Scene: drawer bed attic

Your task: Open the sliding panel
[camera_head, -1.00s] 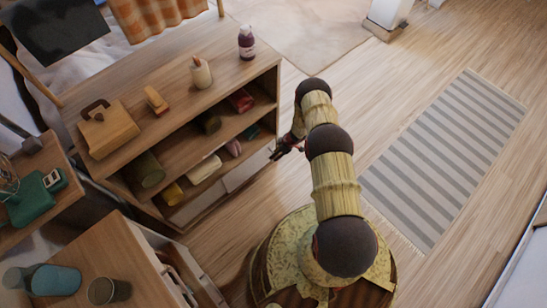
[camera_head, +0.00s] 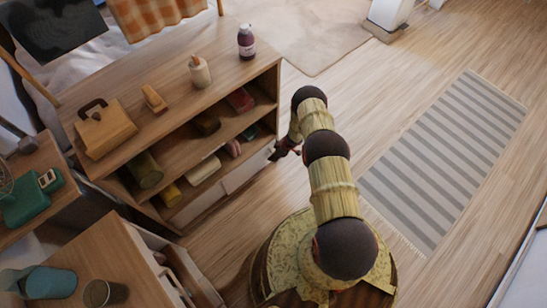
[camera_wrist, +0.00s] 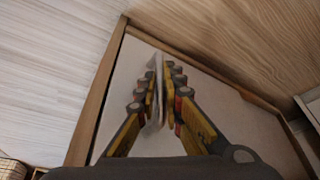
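The white sliding panel (camera_head: 246,173) is at the bottom right of the wooden shelf unit, in the lowest row. In the wrist view its pale face (camera_wrist: 205,105) fills the middle, inside a wooden frame. A thin white upright strip (camera_wrist: 158,75), like a handle, stands out from it. My gripper (camera_wrist: 161,88) has its yellow and black fingers close together on both sides of this strip and appears shut on it. In the head view my gripper (camera_head: 276,153) is at the panel's right end; its fingers are small and dark there.
A wooden drawer cabinet (camera_head: 120,260) stands at the lower left. Floor around the striped rug (camera_head: 445,160) is free.

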